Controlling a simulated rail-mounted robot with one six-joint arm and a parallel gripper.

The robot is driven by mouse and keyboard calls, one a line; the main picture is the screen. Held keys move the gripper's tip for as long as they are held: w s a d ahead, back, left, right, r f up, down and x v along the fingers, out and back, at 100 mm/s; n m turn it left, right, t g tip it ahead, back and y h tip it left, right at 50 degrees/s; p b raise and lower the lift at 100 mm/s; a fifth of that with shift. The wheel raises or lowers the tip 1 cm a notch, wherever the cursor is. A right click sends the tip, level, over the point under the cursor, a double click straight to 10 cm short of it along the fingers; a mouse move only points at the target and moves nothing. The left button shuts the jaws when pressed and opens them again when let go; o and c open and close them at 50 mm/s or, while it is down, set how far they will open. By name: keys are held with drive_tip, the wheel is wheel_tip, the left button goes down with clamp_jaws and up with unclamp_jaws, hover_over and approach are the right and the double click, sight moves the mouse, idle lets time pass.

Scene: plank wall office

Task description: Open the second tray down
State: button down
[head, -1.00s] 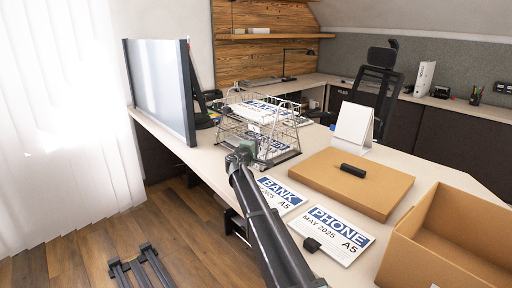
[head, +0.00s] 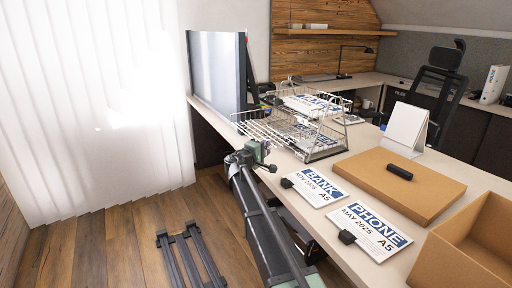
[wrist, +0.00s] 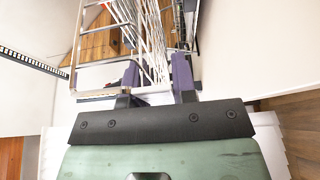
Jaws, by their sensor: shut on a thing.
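A wire tray rack (head: 322,140) stands on the desk with papers on its levels. One wire tray (head: 262,127) of the rack, apparently the second one down, is slid out to the left, its front end out past the desk's edge. My gripper (head: 256,147) is at the front of this tray, shut on its wire. In the wrist view, the two purple fingers of my gripper (wrist: 157,80) are at the near rim of the wire tray (wrist: 112,91). The exact grip point is small and partly hidden in the head view.
A monitor (head: 217,75) stands left of the rack. BANK (head: 312,187) and PHONE (head: 369,231) papers lie on the desk in front, with a flat cardboard box (head: 430,190) and an open box (head: 470,250) to the right. Floor beside the desk is mostly clear.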

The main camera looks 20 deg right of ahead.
drive_tip(key=shift+s+a, duration=0.15)
drive_tip(key=shift+a, duration=0.4)
drive_tip(key=c, duration=0.9)
unclamp_jaws()
drive_tip(key=v, duration=1)
drive_tip(key=shift+s+a, duration=0.2)
drive_tip(key=shift+a, duration=0.15)
